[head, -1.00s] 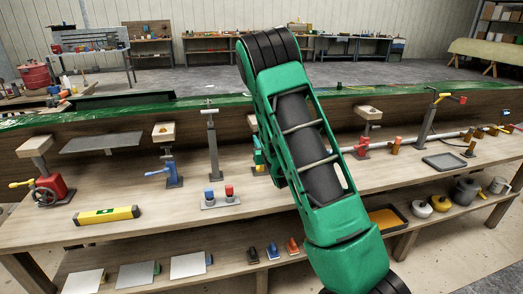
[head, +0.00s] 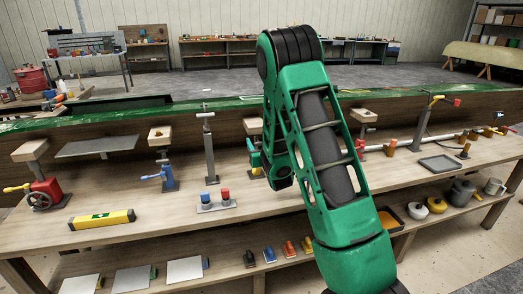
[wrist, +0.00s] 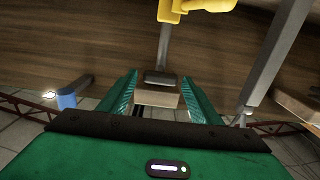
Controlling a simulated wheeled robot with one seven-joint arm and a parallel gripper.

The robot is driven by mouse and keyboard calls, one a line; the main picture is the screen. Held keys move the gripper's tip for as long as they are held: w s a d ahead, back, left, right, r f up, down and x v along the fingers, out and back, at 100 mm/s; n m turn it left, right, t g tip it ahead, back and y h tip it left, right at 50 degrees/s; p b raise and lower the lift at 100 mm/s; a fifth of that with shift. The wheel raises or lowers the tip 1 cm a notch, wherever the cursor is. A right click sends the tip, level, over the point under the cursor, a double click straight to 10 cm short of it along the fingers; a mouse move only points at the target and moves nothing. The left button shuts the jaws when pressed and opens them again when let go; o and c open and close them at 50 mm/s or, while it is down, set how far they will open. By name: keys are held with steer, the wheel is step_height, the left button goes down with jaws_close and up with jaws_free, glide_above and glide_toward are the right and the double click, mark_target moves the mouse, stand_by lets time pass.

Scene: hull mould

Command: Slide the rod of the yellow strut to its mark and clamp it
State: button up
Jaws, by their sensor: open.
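In the wrist view, the yellow strut's yellow collar (wrist: 195,8) shows at the top edge, cut off by the frame. Its grey rod (wrist: 163,45) runs from there to a dark plate and a pale wooden pad (wrist: 155,97). My gripper (wrist: 160,78) is open, with one teal finger on each side of the pad; I cannot tell if either touches it. In the head view, the strut's pad (head: 253,126) shows just left of my green arm, which hides most of the strut. The mark on the rod cannot be made out.
A blue strut (head: 164,172) and a grey post (head: 209,150) stand to the left on the bench. A red strut (head: 40,190) stands at far left. A yellow level (head: 102,219) and a block with blue and red knobs (head: 216,204) lie in front.

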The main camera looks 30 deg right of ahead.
steer(key=v, duration=0.2)
steer(key=shift+s+f, duration=0.25)
steer(key=shift+s, duration=0.05)
steer(key=shift+s+a+f, duration=0.1)
steer(key=shift+s, duration=0.3)
steer(key=v, duration=0.6)
steer(key=shift+s+a+r, duration=0.2)
steer(key=shift+r, duration=0.25)
steer(key=shift+f, duration=0.1)
